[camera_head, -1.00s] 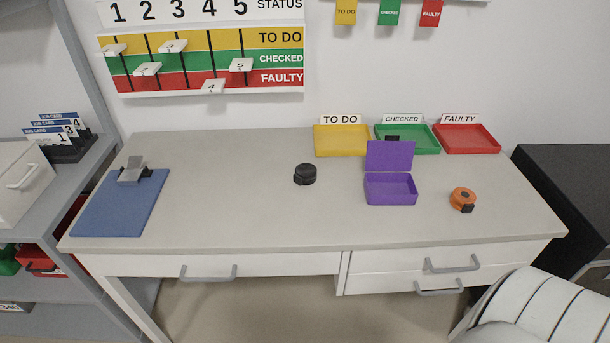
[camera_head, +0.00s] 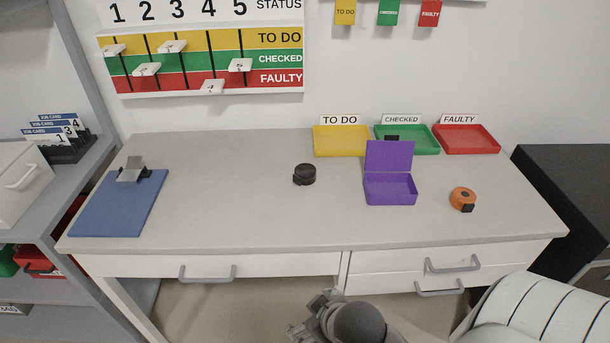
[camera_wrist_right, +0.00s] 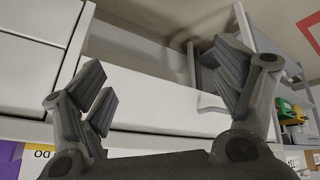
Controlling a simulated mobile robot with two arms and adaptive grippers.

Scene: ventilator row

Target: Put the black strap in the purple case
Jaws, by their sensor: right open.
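The black strap (camera_head: 305,174) is a small dark coil on the middle of the desk. The purple case (camera_head: 390,190) stands to its right with its lid raised, and its front wall hides part of the inside. My right gripper (camera_head: 312,312) is low in front of the desk's front edge, apart from the strap and the case. In the right wrist view my right gripper (camera_wrist_right: 160,95) has its fingers wide apart with nothing between them. My left gripper is not in view.
Yellow (camera_head: 341,141), green (camera_head: 420,146) and red (camera_head: 467,139) trays line the back. An orange tape measure (camera_head: 462,199) lies right of the case, and a blue clipboard (camera_head: 120,205) at the left. Drawers with handles (camera_head: 208,273) are under the desktop (camera_head: 235,205).

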